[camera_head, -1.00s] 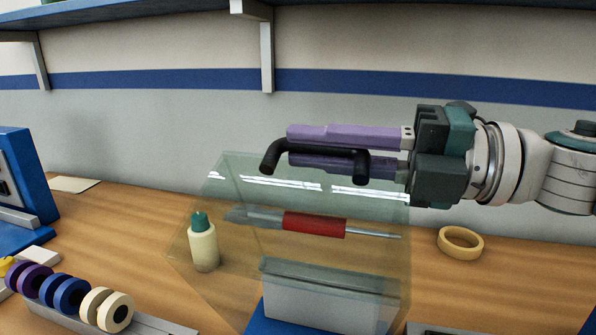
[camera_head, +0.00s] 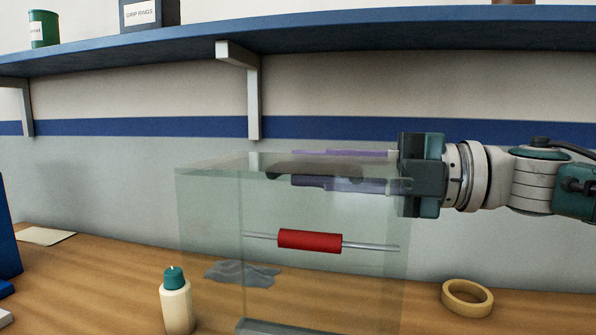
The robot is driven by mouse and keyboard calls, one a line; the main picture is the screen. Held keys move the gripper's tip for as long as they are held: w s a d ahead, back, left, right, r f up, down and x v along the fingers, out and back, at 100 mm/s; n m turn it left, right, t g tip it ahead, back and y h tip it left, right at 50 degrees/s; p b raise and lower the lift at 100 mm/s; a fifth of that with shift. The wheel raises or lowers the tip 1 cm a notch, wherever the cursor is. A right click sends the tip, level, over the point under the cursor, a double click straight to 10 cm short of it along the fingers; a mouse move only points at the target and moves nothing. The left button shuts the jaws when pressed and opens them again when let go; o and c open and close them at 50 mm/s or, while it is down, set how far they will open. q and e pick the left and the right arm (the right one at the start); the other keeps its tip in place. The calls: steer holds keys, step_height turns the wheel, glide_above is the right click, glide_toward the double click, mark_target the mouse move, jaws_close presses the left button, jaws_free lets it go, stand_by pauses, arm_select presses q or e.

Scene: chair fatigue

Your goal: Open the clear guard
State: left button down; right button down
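The clear guard (camera_head: 210,215) is a greenish see-through box shape in the middle of the head view, its front panel close to upright. A black handle (camera_head: 345,171) shows dimly through it near the top. My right gripper (camera_head: 300,168) comes in from the right, with one purple finger above the handle and one below, closed on it. Part of the fingers shows through the clear panel. A red cylinder on a metal rod (camera_head: 309,241) also shows through the guard. My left gripper is not in view.
A cream bottle with a green cap (camera_head: 177,305) stands left of the guard. A tape roll (camera_head: 467,297) lies on the bench at right. A grey flat shape (camera_head: 242,272) shows behind the panel. A blue shelf (camera_head: 340,38) crosses above.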

steer(key=c, duration=0.8)
jaws_free()
steer(key=shift+c, duration=0.2)
arm_select(q)
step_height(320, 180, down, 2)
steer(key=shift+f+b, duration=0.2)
steer(key=shift+b, duration=0.95)
arm_select(e)
steer(key=v, duration=1)
